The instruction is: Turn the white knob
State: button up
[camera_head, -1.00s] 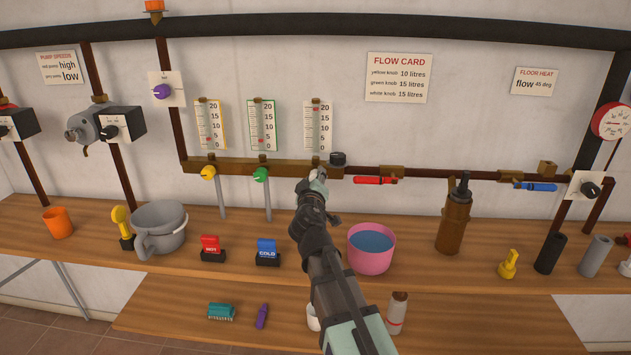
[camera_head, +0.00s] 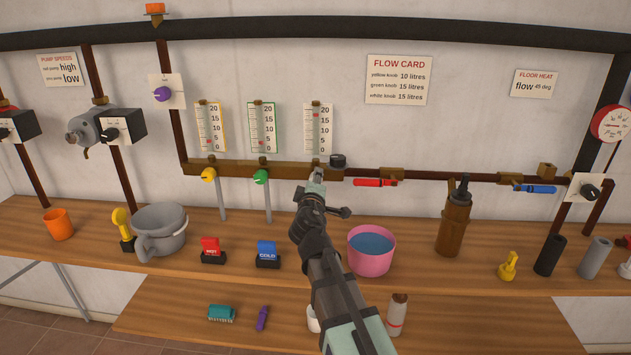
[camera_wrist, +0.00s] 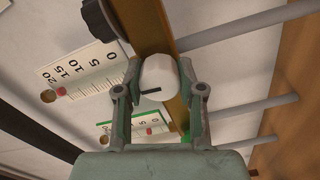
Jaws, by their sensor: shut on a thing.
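The white knob (camera_wrist: 158,75) shows in the wrist view with a black line on its face. The fingers of my gripper (camera_wrist: 160,92) are shut on it, one on each side. In the head view my gripper (camera_head: 316,182) is at the pipe below the rightmost gauge (camera_head: 317,128) and hides the knob. That gauge's red marker stands close to the 15 mark, perhaps slightly above. The flow card (camera_head: 399,79) on the wall reads white knob 15 litres.
The green knob (camera_head: 261,177) and yellow knob (camera_head: 208,175) sit left on the same pipe. A black knob (camera_head: 338,160) and a red-handled valve (camera_head: 374,183) are close on the right. A pink bucket (camera_head: 371,250) stands below.

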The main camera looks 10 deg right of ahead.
jog(key=shift+w, duration=0.1)
jog(key=o, duration=1.1)
jog(key=shift+o, duration=0.2)
jog(key=v, duration=0.7)
jog(key=shift+s, duration=0.3)
jog(key=shift+a, duration=0.15)
